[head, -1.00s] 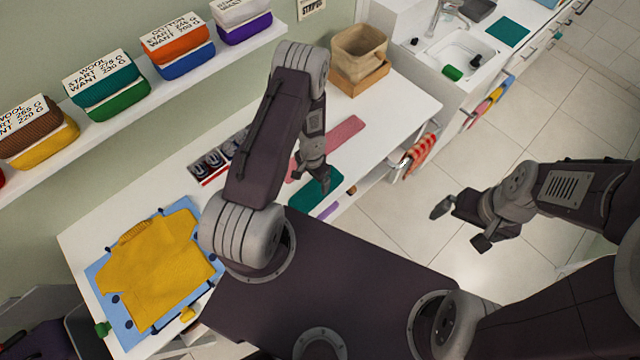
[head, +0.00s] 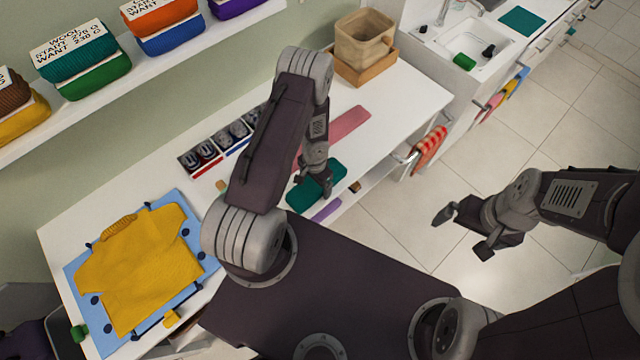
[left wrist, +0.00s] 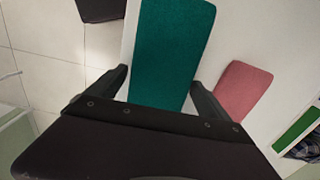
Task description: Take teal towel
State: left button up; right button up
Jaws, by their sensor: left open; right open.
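A long, rounded teal piece (head: 302,196) lies on the white table near its front edge. It also shows in the left wrist view (left wrist: 168,45), running between my open fingers. My left gripper (head: 321,184) is open and empty just over it; contact cannot be told. A flat teal square cloth (head: 522,20) lies on the counter beside the sink, far from both grippers. A tiny teal patch (head: 571,31) shows at the far counter front. Which of these is the towel, I cannot tell. My right gripper (head: 464,232) is open and empty above the floor.
A pink piece (head: 342,127) lies behind the teal one, with a purple strip (head: 326,210) in front. A yellow sweater (head: 140,265) lies on a blue board at left. A red striped towel (head: 429,148) hangs at the table's right end. Tiled floor is clear at right.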

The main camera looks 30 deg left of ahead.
pick_arm(q)
jog(key=shift+s+r, duration=0.1)
jog(key=shift+f+b, duration=0.5)
jog(key=c, duration=0.9)
jog(key=shift+o, duration=1.3)
jog(key=shift+c, duration=1.2)
notch_tip(320, 180, up, 7)
jog(key=p, duration=0.7)
jog(key=shift+r, duration=0.15)
